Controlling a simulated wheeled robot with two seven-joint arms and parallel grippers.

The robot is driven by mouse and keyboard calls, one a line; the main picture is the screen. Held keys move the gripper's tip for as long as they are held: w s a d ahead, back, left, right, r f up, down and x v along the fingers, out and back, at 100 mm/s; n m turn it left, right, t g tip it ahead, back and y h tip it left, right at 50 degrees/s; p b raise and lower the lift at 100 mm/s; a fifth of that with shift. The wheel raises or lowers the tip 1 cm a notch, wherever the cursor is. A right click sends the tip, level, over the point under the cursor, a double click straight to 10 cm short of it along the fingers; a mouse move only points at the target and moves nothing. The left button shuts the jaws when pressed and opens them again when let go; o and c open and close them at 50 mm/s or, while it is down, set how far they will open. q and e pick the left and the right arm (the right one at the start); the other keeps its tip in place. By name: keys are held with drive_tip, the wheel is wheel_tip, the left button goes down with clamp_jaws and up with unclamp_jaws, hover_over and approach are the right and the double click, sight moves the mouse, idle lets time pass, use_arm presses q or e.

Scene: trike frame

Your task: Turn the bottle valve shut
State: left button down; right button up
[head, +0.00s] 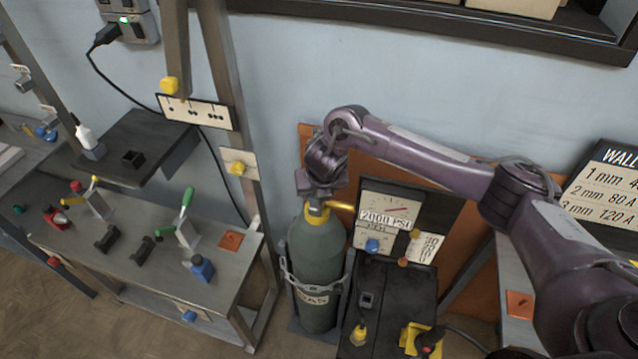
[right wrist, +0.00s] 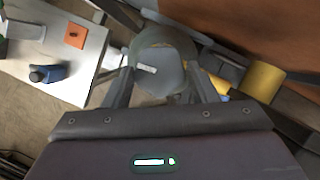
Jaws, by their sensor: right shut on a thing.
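The gas bottle (head: 318,255) is a dark green cylinder with a yellow collar (head: 316,214), standing upright and chained in a holder. My right gripper (head: 318,190) is directly above its neck and hides the valve in the head view. In the right wrist view the valve (right wrist: 172,78) is a grey round knob with a white mark (right wrist: 147,69). The fingers of my right gripper (right wrist: 162,88) stand on both sides of the knob and are shut on it. My left gripper is in neither view.
A gauge panel (head: 392,203) and a dark box (head: 385,285) stand just right of the bottle. A grey bench (head: 140,255) with clamps and small tools is on the left. A steel post (head: 232,120) rises behind the bench's right end. An orange board (head: 460,255) stands behind.

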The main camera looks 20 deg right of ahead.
drive_tip(key=m+p, duration=0.2)
drive_tip(key=m+h+p, duration=0.1)
drive_tip(key=m+p, duration=0.1)
drive_tip(key=m+h+p, duration=0.1)
drive_tip(key=m+p, duration=0.1)
drive_tip(key=shift+w+a+r+m+g, duration=0.2)
drive_tip(key=shift+a+r+m+g, duration=0.1)
drive_tip(key=shift+r+g, duration=0.1)
drive_tip(key=m+h+p, duration=0.1)
drive_tip(key=m+p, duration=0.1)
drive_tip(key=shift+f+m+g, duration=0.1)
drive_tip(key=shift+m+g, duration=0.3)
drive_tip(key=shift+w+a+f+m+g+p, duration=0.15)
drive_tip(key=shift+m+g+p, duration=0.15)
drive_tip(key=shift+m+p, duration=0.45)
drive_tip(key=shift+m+g+h, duration=0.3)
drive_tip(key=shift+m+h, duration=0.1)
drive_tip(key=shift+m, duration=0.65)
drive_tip(key=shift+w+f+m+g, duration=0.1)
drive_tip(key=shift+m+g, duration=0.2)
drive_tip(key=shift+m, duration=0.6)
drive_tip(key=shift+w+m+g+b, duration=0.2)
drive_tip(key=shift+m+g+b, duration=0.7)
drive_tip(key=shift+m, duration=1.3)
drive_tip(key=o, duration=1)
drive_tip(key=shift+c, duration=0.2)
